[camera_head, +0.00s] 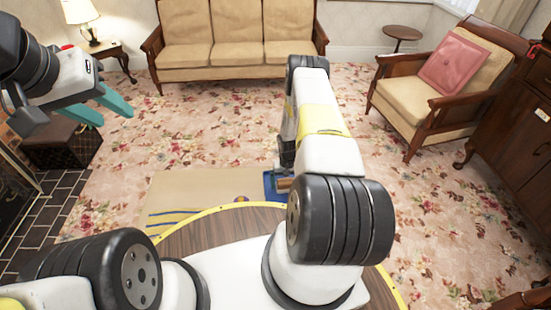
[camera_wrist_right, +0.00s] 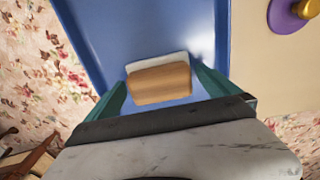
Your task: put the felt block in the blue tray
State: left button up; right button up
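The felt block (camera_wrist_right: 160,82), a wooden block with a white felt layer, is over the blue floor of the tray (camera_wrist_right: 112,28) in the right wrist view. I cannot tell whether it rests on the floor. My right gripper (camera_wrist_right: 160,75) has its teal fingers on either side of the block, with narrow gaps showing. In the head view, a small brown part of the block (camera_head: 284,183) shows by the blue tray (camera_head: 269,189); my right arm hides most of both. My left gripper (camera_head: 108,108) is open and empty, raised at the upper left.
A beige board or table surface (camera_head: 185,187) with blue stripes lies left of the tray. A purple and gold object (camera_wrist_right: 292,14) stands right of the tray. A sofa (camera_head: 235,42), an armchair (camera_head: 440,85) and a dark chest (camera_head: 62,145) stand farther off.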

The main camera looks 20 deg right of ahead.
notch_tip(320, 180, up, 12)
notch_tip(320, 180, up, 18)
jog(key=t, duration=0.1)
send_over(287, 181)
jog(key=w+a, duration=0.2)
jog(key=w, duration=0.1)
jog(key=s+a+r+t, duration=0.1)
jog(key=s+a+r, duration=0.1)
jog(key=r, duration=0.6)
jog(key=s+a+r+t, duration=0.1)
jog(key=s+r, duration=0.1)
jog(key=r, duration=0.5)
jog(key=s+a+r+n+t+y, duration=0.1)
jog(key=s+a+r, duration=0.1)
jog(key=s+r, duration=0.4)
jog(key=s+a+r+n, duration=0.1)
jog(key=s+a+r, duration=0.25)
jog(key=r, duration=0.45)
jog(key=s+a+r+t, duration=0.1)
jog(key=s+r, duration=0.2)
jog(key=s, duration=0.4)
jog(key=s+a+r+t+y, duration=0.1)
jog(key=s+a+r, duration=0.1)
jog(key=s, duration=0.5)
jog(key=shift+s+a+r+n, duration=0.2)
jog(key=shift+s+r+n, duration=0.2)
jog(key=shift+s, duration=0.1)
